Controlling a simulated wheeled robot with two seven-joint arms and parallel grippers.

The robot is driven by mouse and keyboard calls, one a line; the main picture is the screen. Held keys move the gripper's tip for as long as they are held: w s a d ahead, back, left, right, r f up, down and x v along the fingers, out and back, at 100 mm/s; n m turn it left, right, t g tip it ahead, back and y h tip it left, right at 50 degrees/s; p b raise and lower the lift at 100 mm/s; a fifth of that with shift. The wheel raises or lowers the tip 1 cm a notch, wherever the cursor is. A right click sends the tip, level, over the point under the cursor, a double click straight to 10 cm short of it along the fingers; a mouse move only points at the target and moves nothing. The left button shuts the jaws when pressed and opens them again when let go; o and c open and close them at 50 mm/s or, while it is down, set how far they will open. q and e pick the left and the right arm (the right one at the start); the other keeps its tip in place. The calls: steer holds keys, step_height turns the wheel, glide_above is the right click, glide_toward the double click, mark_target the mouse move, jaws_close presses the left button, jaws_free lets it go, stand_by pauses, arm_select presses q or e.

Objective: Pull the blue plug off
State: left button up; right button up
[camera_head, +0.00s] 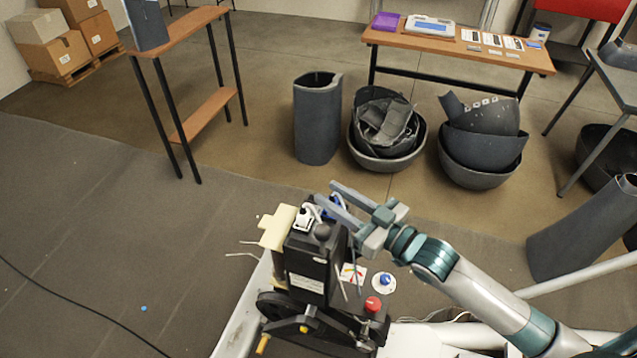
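The blue plug (336,201) shows in part on top of the black machine (306,264), near its upper right corner. My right gripper (326,193) reaches in from the right. Its two fingers are apart, one on the far side of the blue plug and one on the near side. The fingers hide part of the plug, and I cannot tell whether they touch it. A white plug (303,218) sits just left of the blue one. My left gripper is not in view.
A red button (373,304) and a blue knob (386,281) are low on the machine's right side. A cream-coloured block (277,228) juts out at its left. Dark broken shells (386,130) and a wooden table (460,48) stand behind. The floor at left is mostly clear.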

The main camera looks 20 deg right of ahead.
steer(key=shift+p+x, duration=0.45)
steer(key=shift+x, duration=1.9)
jaws_close()
